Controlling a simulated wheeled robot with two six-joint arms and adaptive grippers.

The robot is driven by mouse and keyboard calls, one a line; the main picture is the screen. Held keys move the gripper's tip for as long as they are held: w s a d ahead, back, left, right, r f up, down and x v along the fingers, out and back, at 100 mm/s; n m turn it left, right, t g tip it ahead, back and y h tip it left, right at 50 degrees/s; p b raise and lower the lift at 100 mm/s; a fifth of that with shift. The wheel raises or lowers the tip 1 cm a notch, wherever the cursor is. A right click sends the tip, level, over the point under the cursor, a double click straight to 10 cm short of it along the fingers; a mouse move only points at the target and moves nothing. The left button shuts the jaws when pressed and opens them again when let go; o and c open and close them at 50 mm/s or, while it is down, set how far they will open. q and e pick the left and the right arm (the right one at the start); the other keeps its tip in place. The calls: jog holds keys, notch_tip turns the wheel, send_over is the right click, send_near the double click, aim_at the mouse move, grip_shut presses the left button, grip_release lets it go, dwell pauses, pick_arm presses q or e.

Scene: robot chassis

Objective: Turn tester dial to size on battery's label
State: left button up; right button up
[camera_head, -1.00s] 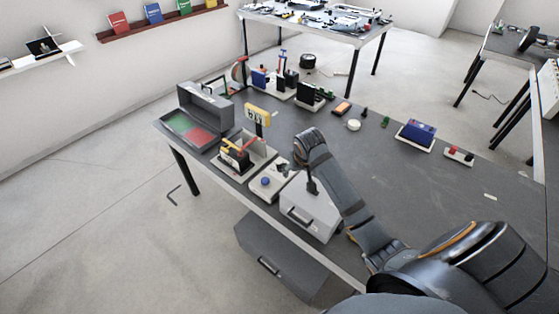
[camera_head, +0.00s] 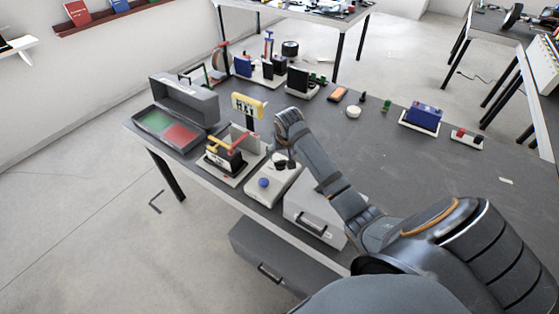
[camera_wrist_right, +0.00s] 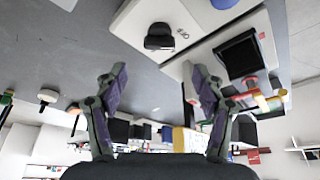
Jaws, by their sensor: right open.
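The tester looks to be the white box (camera_head: 268,186) with a blue round part (camera_head: 263,183), near the table's front edge. A black knob (camera_wrist_right: 158,38), likely its dial, stands on a white surface in the right wrist view. My right gripper (camera_wrist_right: 160,88) is open and empty, its two fingers spread on either side below the knob in that picture, apart from it. In the head view the gripper (camera_head: 284,163) hangs over the far part of the white box. Which object is the labelled battery is unclear, and no size label is readable. My left gripper is not in view.
Left of the tester stands a block with red and yellow clamps (camera_head: 224,158) and a yellow sign (camera_head: 247,106). A grey case (camera_head: 313,212) is close on the right. An open case (camera_head: 185,108) lies at the left. A blue block (camera_head: 423,116) stands far right.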

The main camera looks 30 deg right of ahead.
aim_at(280, 161)
jog(key=x, duration=0.8)
jog(key=shift+d+f, duration=0.1)
jog(key=shift+f, duration=0.1)
jog(key=c, duration=1.2)
